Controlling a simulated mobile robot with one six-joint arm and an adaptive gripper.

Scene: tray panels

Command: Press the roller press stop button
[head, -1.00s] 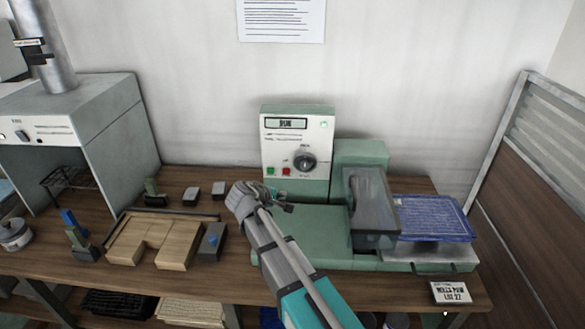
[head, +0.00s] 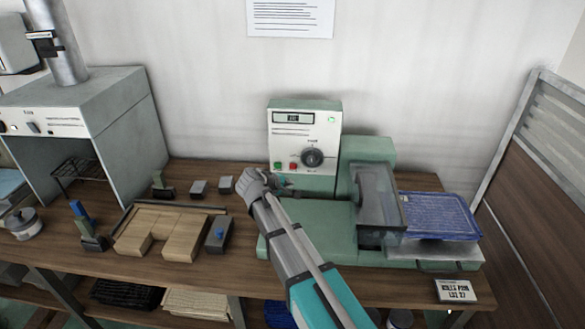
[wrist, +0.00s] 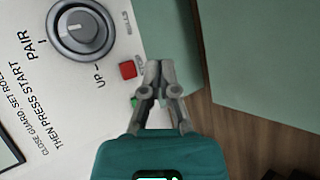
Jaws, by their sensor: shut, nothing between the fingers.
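The roller press (head: 305,222) is a green machine with a white upright control panel (head: 293,145) at its back left. The red button (head: 293,166) sits low on the panel, between a green button (head: 278,166) and a dark dial (head: 313,158). In the wrist view the red button (wrist: 127,69) is just left of my fingertips, and the green button (wrist: 134,101) is partly hidden behind a finger. My gripper (head: 287,184) is shut and empty, just below the buttons in the head view. I cannot tell whether it touches the panel.
A grey guard (head: 378,205) covers the rollers, with a blue tray panel (head: 440,214) to its right. Wooden blocks (head: 170,225) lie to the left, beside a grey hood (head: 90,110). A placard (head: 456,290) stands at the table's front edge.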

